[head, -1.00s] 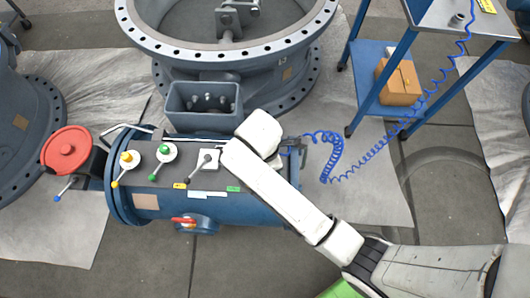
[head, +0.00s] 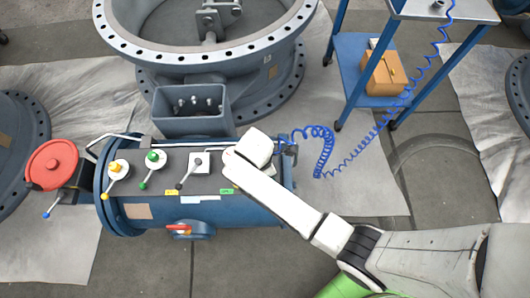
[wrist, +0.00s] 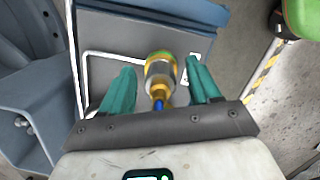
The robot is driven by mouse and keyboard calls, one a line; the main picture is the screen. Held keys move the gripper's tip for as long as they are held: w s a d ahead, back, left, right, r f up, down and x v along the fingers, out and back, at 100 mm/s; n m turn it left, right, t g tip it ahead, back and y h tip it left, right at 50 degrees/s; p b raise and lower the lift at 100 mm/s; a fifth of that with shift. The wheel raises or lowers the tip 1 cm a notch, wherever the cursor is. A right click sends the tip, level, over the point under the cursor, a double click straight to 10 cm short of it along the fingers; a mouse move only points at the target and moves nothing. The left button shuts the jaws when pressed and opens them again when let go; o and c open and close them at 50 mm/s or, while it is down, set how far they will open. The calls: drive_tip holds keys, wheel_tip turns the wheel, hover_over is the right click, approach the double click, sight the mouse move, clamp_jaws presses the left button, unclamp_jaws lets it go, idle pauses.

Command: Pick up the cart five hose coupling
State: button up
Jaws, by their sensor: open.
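The hose coupling (wrist: 158,75), brass and grey with a green and yellow end, shows in the wrist view with a short blue hose (wrist: 158,104) at its near end. My gripper (wrist: 160,80) has two teal fingers, spread apart, one on each side of the coupling with gaps between. In the head view my white arm reaches to the right end of the blue cylindrical tank; the fingers and the coupling are hidden or too small to tell there. A coiled blue hose (head: 323,150) runs from near my wrist up to the blue cart (head: 350,66).
The blue tank (head: 140,212) carries levers with yellow, green and white bases. A red handwheel (head: 52,165) stands at its left, and a grey bin (head: 190,107) behind it. A large flanged valve ring (head: 215,53) is at the back. A tan box (head: 385,76) sits on the cart's shelf.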

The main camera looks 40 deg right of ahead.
drive_tip(key=shift+c, duration=0.3)
drive_tip(key=c, duration=1)
